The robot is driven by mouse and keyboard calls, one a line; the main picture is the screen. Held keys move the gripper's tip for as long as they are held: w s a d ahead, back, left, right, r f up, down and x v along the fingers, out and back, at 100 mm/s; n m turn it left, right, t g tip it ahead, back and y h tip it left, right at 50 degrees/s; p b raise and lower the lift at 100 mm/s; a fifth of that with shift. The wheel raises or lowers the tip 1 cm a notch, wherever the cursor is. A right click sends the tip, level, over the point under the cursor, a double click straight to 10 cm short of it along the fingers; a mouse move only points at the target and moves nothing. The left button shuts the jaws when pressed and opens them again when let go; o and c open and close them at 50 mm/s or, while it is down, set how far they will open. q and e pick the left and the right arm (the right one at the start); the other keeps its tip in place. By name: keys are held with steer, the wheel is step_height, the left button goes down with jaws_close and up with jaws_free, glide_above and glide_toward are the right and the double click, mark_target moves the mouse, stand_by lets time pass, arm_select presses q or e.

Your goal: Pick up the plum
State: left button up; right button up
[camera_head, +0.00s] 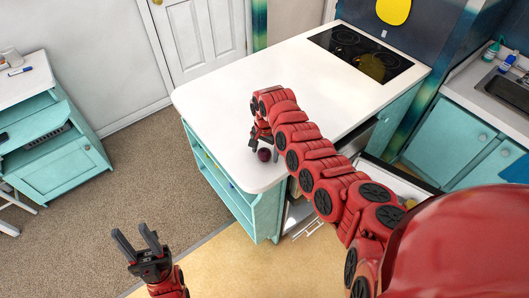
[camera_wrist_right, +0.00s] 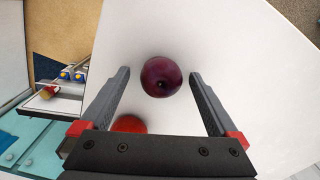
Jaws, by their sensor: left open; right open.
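A dark purple plum (camera_head: 264,155) sits on the white counter (camera_head: 225,95) near its front corner. In the right wrist view the plum (camera_wrist_right: 161,77) lies between and slightly beyond the two open fingers of my right gripper (camera_wrist_right: 160,88), with clear space on both sides of it. In the head view my right gripper (camera_head: 261,144) points down at the plum from just above the counter. My left gripper (camera_head: 136,241) is open and empty over the floor, away from the counter.
A red round object (camera_wrist_right: 129,124) shows below the plum in the right wrist view, partly hidden by my gripper. A black cooktop (camera_head: 361,52) is at the counter's far end. An open drawer (camera_head: 398,180) is on the right. The counter's left part is clear.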

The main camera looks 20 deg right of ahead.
steer(key=c, duration=1.5)
